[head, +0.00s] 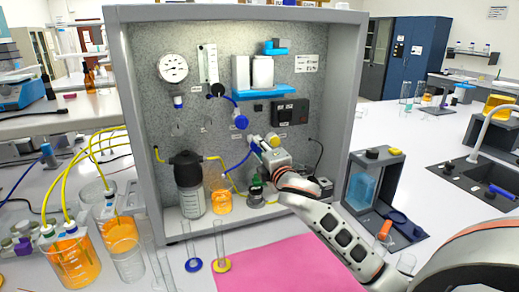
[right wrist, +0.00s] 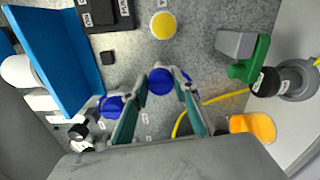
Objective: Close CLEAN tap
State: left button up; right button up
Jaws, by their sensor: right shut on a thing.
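The steel rig cabinet (head: 339,90) stands open-fronted on the bench, with its taps on a speckled back panel. My right gripper (head: 258,147) reaches the panel from the right. In the right wrist view its two fingers (right wrist: 161,88) are shut on a round blue tap knob (right wrist: 160,81), one on each side. A second blue knob (head: 240,121) is up and left of the gripper in the head view, and it also shows in the right wrist view (right wrist: 112,104). A yellow knob (right wrist: 163,25) is close by. The small labels are unreadable, so I cannot tell which tap is CLEAN. My left gripper is not in view.
Inside the cabinet are a pressure gauge (head: 173,68), a blue bracket (head: 241,78), a dark-capped bottle (head: 189,190) and an orange-filled flask (head: 221,199). Glass cylinders and orange-filled beakers (head: 75,262) stand at left. A pink mat (head: 275,268) lies in front.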

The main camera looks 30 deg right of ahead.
jog(key=o, duration=1.1)
jog(key=shift+s, duration=0.1)
jog(key=v, duration=1.1)
jog(key=shift+s, duration=0.4)
jog(key=shift+f, duration=0.1)
